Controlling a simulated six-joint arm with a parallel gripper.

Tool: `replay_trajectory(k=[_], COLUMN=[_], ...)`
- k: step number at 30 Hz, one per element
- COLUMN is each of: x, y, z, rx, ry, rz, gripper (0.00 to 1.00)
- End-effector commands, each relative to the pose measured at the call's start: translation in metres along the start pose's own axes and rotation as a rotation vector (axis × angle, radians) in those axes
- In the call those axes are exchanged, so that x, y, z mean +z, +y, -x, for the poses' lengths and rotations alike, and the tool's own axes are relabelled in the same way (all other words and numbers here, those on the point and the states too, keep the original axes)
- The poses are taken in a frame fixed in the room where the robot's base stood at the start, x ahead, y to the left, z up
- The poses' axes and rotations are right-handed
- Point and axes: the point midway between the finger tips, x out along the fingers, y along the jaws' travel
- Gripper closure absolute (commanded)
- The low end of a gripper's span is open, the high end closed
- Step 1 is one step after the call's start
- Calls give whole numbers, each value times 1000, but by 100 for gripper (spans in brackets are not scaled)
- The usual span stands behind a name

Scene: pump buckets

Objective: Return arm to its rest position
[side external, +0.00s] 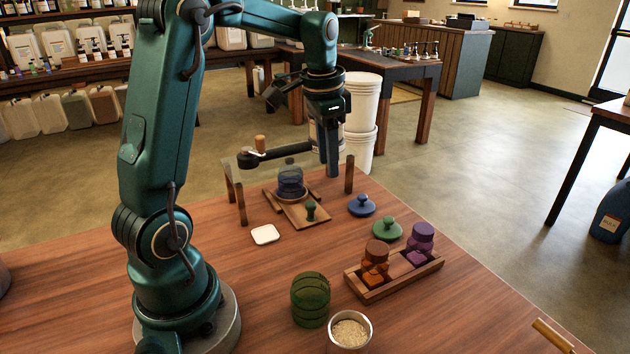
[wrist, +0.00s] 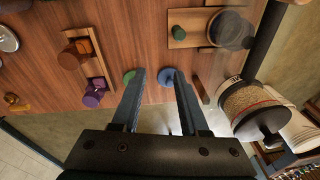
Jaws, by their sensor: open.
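My gripper (side external: 333,172) hangs at the end of my teal arm, fingers down, above the far side of the wooden table. In the wrist view its two fingers (wrist: 159,74) are apart, with nothing held between them. A blue knobbed lid (side external: 361,205) and a green knobbed lid (side external: 387,229) lie on the table below and to the right of the gripper. In the wrist view the blue lid (wrist: 170,77) and the green lid (wrist: 129,76) show close to the fingertips, but the fingers appear well above them.
A dark horizontal lever (side external: 290,152) with a wooden knob spans near the gripper, over a blue jar (side external: 291,182) on a wooden board. Orange (side external: 375,270) and purple (side external: 419,257) jars stand in a tray. A green jar (side external: 310,299) and a grain-filled cup (side external: 349,333) stand in front.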

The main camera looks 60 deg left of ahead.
Motion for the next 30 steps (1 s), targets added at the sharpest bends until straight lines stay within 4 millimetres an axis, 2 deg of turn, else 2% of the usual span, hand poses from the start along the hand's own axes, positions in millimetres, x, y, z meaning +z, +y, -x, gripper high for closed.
replay_trajectory(k=[1,6,11,15,19,24,30], x=[0,13,38,66,89,109,107], y=[18,68,109,138,156,164,163], z=[16,48,65,66,57,37,34], rx=[-18,-47,-50,-32,-3,28,40], ry=[39,144,243,323,371,366,366], rz=[-33,-81,-88,-65,-15,95,167], gripper=[56,56,56,56,56,56,56])
